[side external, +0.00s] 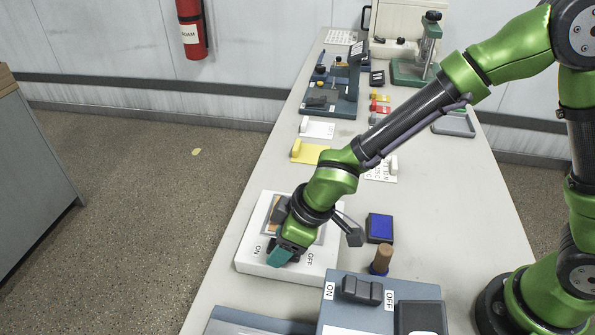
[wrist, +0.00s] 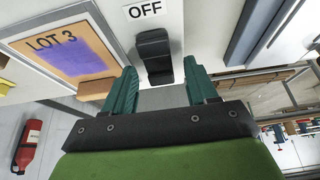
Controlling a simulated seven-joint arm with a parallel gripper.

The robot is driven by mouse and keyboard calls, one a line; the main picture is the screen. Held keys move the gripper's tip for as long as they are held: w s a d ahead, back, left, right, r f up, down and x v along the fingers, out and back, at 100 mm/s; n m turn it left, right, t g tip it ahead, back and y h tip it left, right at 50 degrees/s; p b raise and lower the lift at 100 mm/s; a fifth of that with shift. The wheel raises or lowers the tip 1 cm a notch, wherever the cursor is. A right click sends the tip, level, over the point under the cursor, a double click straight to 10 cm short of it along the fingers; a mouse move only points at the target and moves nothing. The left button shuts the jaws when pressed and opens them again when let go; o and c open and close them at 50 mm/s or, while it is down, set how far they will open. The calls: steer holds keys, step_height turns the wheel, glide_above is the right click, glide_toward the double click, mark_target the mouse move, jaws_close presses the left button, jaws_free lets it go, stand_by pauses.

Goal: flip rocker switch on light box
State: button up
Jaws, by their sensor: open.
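The light box (side external: 312,262) is a white box near the front of the table, with ON and OFF labels on its top. Its black rocker switch (wrist: 155,54) shows in the wrist view beside the OFF label (wrist: 145,9). My gripper (side external: 281,258) is over the ON/OFF side of the light box in the side external view and hides most of the switch there. In the wrist view my gripper (wrist: 162,90) has its two teal fingers apart, with the switch between and just beyond them. Whether a finger touches the switch cannot be told.
A LOT 3 sheet (wrist: 62,52) lies on the light box. A blue-grey box (side external: 340,318) with its own ON/OFF switch stands close in front. A blue pad (side external: 380,228) and a wooden-handled stamp (side external: 381,260) stand to the right.

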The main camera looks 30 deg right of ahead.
steer(key=v, duration=1.7)
steer(key=shift+w+a, duration=0.1)
steer(key=s+d+r+m+t, duration=0.1)
steer(key=s+d+m, duration=0.2)
steer(key=d+m, duration=0.3)
steer(key=s+d+r+m+t+h, duration=0.1)
steer(key=d+m, duration=0.6)
steer(key=d, duration=0.7)
steer(key=shift+s+d+r+t+h, duration=0.3)
steer(key=shift+s+r+t, duration=0.5)
steer(key=shift+s, duration=0.55)
